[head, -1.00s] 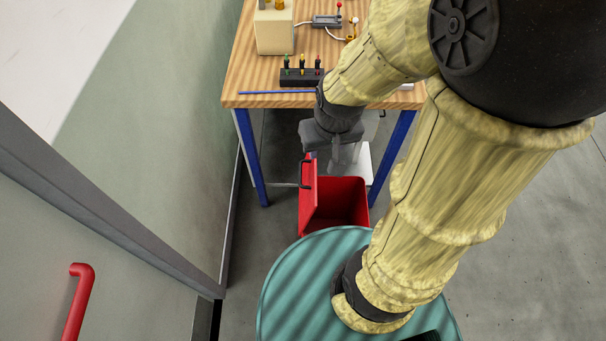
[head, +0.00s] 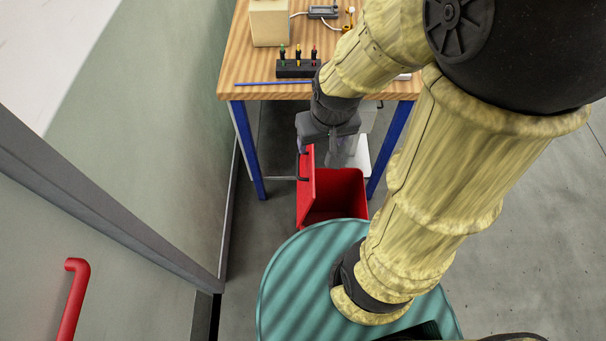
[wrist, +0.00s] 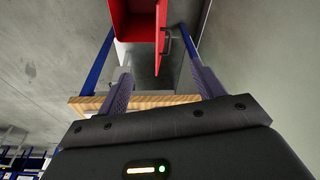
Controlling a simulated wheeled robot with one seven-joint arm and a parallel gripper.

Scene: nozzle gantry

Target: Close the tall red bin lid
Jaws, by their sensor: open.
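The tall red bin (head: 345,192) stands on the floor in front of the workbench, and its inside shows from above. Its red lid (head: 308,185) stands upright, swung open at the bin's left side, with a dark handle on its outer face. In the wrist view the bin (wrist: 131,22) is at the top and the lid (wrist: 162,38) hangs from its right edge. My gripper (head: 340,158) is at the far end of the lid, partly hidden by my wrist. In the wrist view my gripper (wrist: 160,82) is open and empty, with the lid's end between or just beyond its fingers; contact is unclear.
The wooden workbench (head: 265,90) with blue legs stands behind the bin. It carries a block of coloured switches (head: 298,68) and a blue rod (head: 272,84). A wall with a red door handle (head: 75,290) is at the left. Open floor (head: 500,230) lies right.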

